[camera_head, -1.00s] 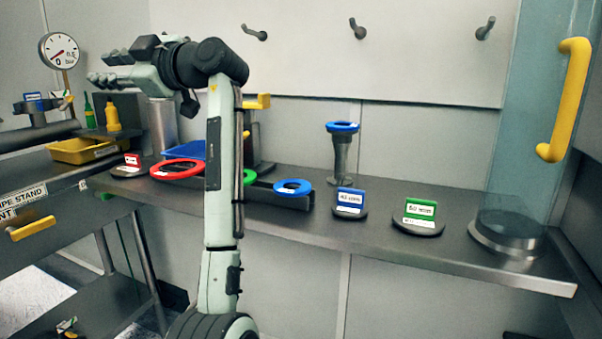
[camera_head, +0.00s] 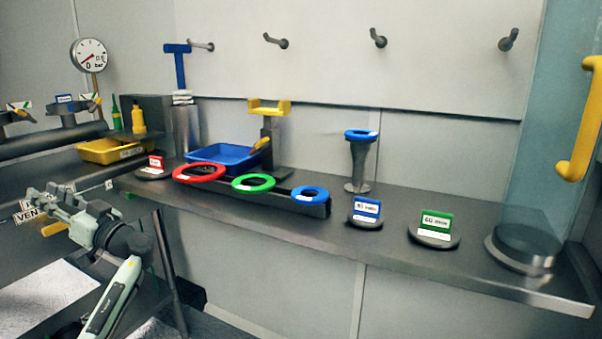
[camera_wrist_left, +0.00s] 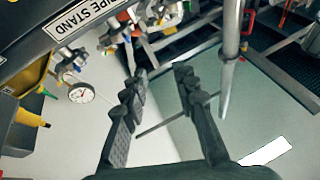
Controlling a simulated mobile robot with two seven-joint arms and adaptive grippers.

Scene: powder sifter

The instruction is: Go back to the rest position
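My left gripper (camera_head: 40,200) is at the lower left of the head view, in front of the pipe stand bench and below the level of the shelf. In the left wrist view its two dark fingers (camera_wrist_left: 160,75) stand apart with nothing between them, so it is open and empty. My right gripper is in neither view.
The grey shelf (camera_head: 460,262) holds a rack with red (camera_head: 199,173), green (camera_head: 253,183) and blue (camera_head: 309,194) rings, a blue tray (camera_head: 222,153), a yellow-topped stand (camera_head: 269,107), a blue-topped funnel (camera_head: 361,160) and labelled discs. A yellow bin (camera_head: 100,150) stands left.

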